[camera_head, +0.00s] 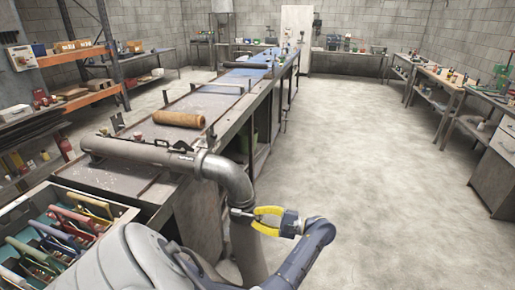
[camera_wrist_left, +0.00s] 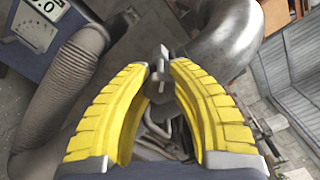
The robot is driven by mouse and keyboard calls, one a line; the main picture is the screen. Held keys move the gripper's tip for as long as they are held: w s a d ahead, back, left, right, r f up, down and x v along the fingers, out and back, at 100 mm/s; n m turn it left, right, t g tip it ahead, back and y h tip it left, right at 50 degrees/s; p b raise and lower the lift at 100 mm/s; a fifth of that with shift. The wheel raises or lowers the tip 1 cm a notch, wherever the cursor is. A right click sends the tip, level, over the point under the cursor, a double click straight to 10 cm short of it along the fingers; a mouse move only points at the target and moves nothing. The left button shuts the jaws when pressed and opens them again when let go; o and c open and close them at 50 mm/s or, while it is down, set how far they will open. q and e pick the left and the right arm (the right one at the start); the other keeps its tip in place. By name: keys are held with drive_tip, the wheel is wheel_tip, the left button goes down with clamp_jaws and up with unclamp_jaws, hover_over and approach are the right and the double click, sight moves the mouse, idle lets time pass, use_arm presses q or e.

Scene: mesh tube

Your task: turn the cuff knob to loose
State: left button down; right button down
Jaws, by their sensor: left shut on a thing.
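A cuff (camera_head: 240,213) sits below the elbow, at the top of a hose going down (camera_head: 246,248). My left gripper (camera_head: 252,218) reaches the cuff from the right with its yellow fingers. In the left wrist view, the fingertips (camera_wrist_left: 163,72) close on a small dark metal knob (camera_wrist_left: 158,89). The fingers partly hide the knob, and its setting cannot be read. My right gripper is not in view.
A ribbed hose (camera_wrist_left: 72,75) and a blue box with a display (camera_wrist_left: 38,28) show in the wrist view. A brown roll (camera_head: 178,119) lies on the long bench. A crate of coloured-handled tools (camera_head: 122,211) stands at lower left. The floor to the right is clear.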

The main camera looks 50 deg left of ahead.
use_arm(q)
drive_tip(key=n, duration=0.5)
drive_tip(key=shift+d+f+n, duration=0.1)
drive_tip(key=shift+f+n, duration=0.1)
drive_tip(key=shift+n, duration=2.1)
drive_tip(key=c, duration=1.1)
unclamp_jaws()
drive_tip(key=shift+o, duration=0.2)
drive_tip(key=v, duration=1.2)
